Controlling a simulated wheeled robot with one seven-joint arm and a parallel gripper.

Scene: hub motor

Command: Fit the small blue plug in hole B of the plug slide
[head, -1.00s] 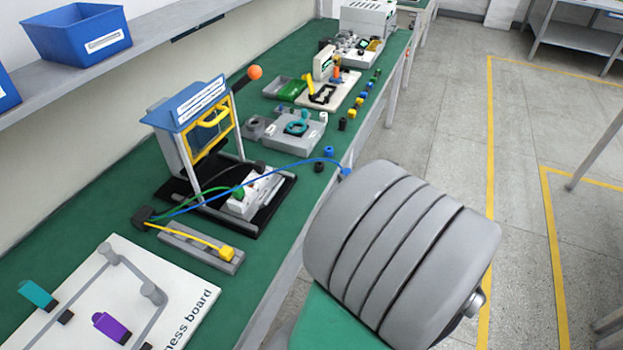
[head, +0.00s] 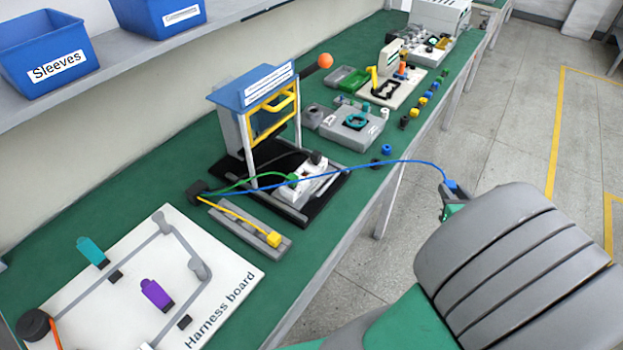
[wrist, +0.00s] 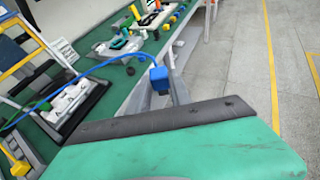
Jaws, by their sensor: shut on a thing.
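The small blue plug (head: 452,185) is held at the tip of my gripper (head: 448,200), out past the bench's front edge. It also shows in the wrist view (wrist: 159,78), between my gripper's fingers (wrist: 163,92). Its blue cable (head: 350,167) arcs back left to a dark block (head: 198,190). A white block (head: 313,184), seemingly the plug slide, sits on the black base of the blue-topped frame. A green plug (head: 294,178) is at its left end. Hole B cannot be made out.
A yellow plug (head: 273,239) lies on a grey rest (head: 236,229) on the near side. The harness board (head: 235,285) fills the bench's near left. The frame with a yellow handle (head: 272,115) rises behind the white block.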

